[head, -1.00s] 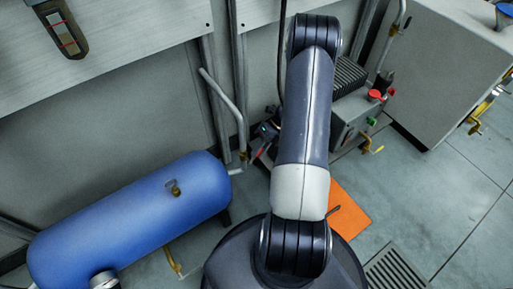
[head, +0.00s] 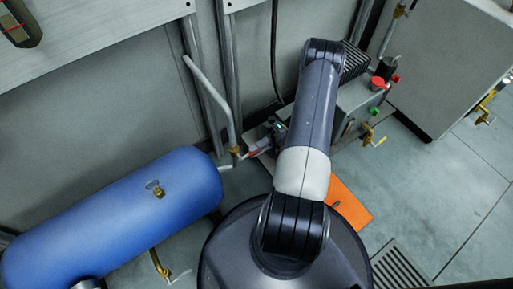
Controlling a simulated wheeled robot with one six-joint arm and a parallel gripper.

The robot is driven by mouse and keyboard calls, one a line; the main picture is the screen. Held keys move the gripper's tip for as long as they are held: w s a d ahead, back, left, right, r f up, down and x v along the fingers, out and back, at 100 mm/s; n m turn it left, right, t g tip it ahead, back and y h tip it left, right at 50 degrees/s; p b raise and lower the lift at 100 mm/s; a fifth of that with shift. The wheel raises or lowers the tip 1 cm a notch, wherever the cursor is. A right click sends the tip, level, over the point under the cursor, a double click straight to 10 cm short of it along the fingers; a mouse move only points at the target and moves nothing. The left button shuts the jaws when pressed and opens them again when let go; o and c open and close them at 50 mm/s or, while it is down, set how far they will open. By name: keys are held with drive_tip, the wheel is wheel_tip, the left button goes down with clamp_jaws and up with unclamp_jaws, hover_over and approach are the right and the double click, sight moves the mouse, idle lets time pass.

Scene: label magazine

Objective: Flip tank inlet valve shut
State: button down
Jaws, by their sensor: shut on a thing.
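The blue tank (head: 120,215) lies on its side at the lower left in the head view. A grey pipe comes down to a brass inlet valve (head: 236,152) just right of the tank's end. A small reddish lever (head: 254,153) sticks out from the valve to the right. My gripper (head: 262,147) is at this lever, low behind my arm, and is shut on it. The fingertips are small and partly dark, so the exact grip is hard to make out.
A grey machine box (head: 358,105) with red and green buttons stands right of my gripper. A brass tap (head: 371,138) juts from its front. An orange mat (head: 348,205) and a floor grate (head: 398,272) lie right of my arm. Open floor is at the right.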

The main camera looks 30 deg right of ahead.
drive_tip(key=shift+f+y+b, duration=0.3)
drive_tip(key=shift+y+b, duration=0.05)
drive_tip(key=shift+y, duration=0.05)
drive_tip(key=c, duration=1.3)
unclamp_jaws()
wheel_tip(320, 180, up, 10)
drive_tip(key=p, duration=0.3)
drive_tip(key=shift+p, duration=0.3)
drive_tip(key=shift+c, duration=0.3)
